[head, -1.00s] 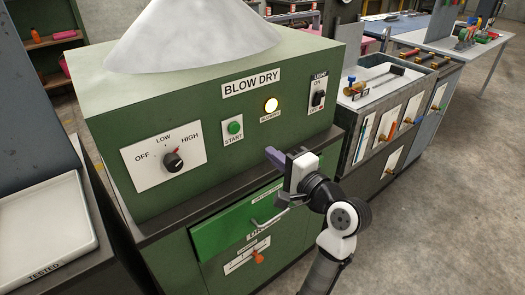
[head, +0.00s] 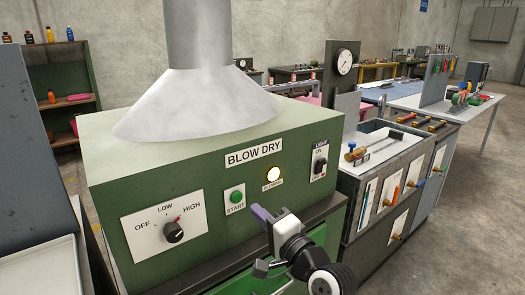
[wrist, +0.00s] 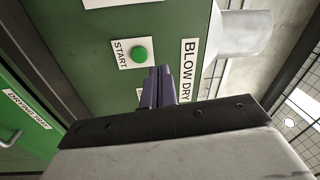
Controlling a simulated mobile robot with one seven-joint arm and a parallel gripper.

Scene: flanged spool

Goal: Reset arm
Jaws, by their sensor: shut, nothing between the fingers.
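My gripper (head: 261,214) is shut and empty in front of the green blow-dry cabinet (head: 130,172), below its lit lamp (head: 273,175). In the wrist view its purple fingers (wrist: 158,86) are together, pointing at the cabinet face near the green START button (wrist: 139,54). I cannot tell the exact gap to the panel. The dial (head: 173,231) points toward HIGH.
A drying tray drawer front (wrist: 22,112) with a handle is beside the fingers in the wrist view. A grey hood (head: 195,105) stands on the cabinet. A bench with valves (head: 385,143) is to the right, with open floor (head: 470,230) beyond.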

